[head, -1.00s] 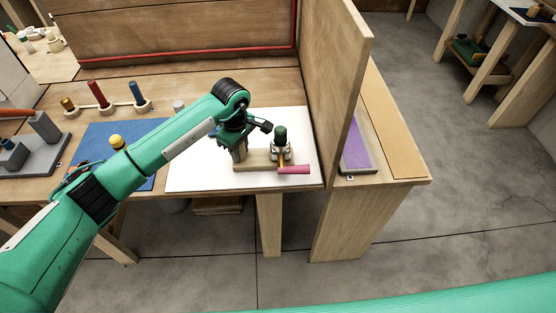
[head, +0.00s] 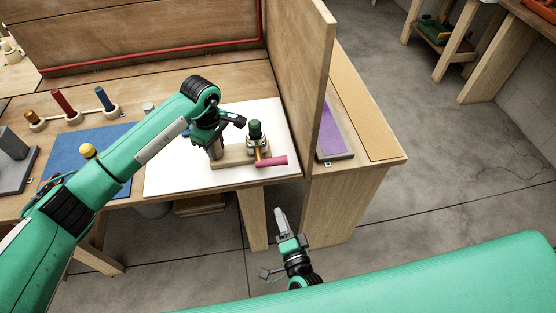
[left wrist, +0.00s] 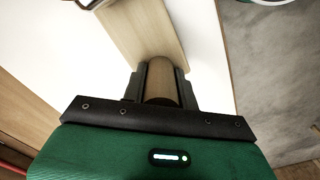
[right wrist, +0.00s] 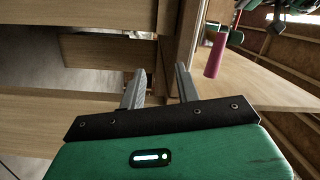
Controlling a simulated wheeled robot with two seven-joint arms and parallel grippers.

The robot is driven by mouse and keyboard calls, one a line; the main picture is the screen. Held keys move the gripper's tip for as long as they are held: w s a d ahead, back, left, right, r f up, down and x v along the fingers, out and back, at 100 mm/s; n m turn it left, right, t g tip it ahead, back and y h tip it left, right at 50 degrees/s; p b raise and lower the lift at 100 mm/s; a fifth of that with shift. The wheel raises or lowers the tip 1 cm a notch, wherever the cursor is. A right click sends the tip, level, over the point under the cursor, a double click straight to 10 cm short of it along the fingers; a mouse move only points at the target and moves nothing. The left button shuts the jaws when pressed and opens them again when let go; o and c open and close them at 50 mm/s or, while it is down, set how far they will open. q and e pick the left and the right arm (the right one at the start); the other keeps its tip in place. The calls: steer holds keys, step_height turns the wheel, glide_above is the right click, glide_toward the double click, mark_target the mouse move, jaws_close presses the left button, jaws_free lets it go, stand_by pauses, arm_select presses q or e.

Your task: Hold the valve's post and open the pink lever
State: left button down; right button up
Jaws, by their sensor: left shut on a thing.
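The valve stands on a wooden base (head: 232,159) on a white mat (head: 175,175), with a dark green knob (head: 255,129) on top. Its pink lever (head: 272,161) points right, towards the mat's front right corner. My left gripper (head: 215,152) is shut on the post, a round wooden peg (left wrist: 163,80) at the base's left end; the arm partly hides it in the head view. My right gripper (head: 281,214) is open and empty, in front of and below the table edge. In the right wrist view its fingers (right wrist: 160,88) are apart, and the pink lever (right wrist: 216,52) shows beyond them.
An upright wooden panel (head: 310,85) stands right of the mat, with a purple block (head: 333,135) behind it. A blue mat (head: 110,140) with a yellow knob (head: 88,151) lies left. Coloured pegs stand at the back left. A table leg (head: 252,215) is near my right gripper.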

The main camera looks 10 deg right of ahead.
mark_target(278, 161)
step_height(278, 161, up, 9)
steer(key=d+m+t+h, duration=0.1)
steer(key=m+t+h, duration=0.15)
steer(key=m, duration=0.25)
steer(key=x, duration=1.2)
steer(key=shift+w+f, duration=0.1)
steer(key=shift+w, duration=0.1)
jaws_close()
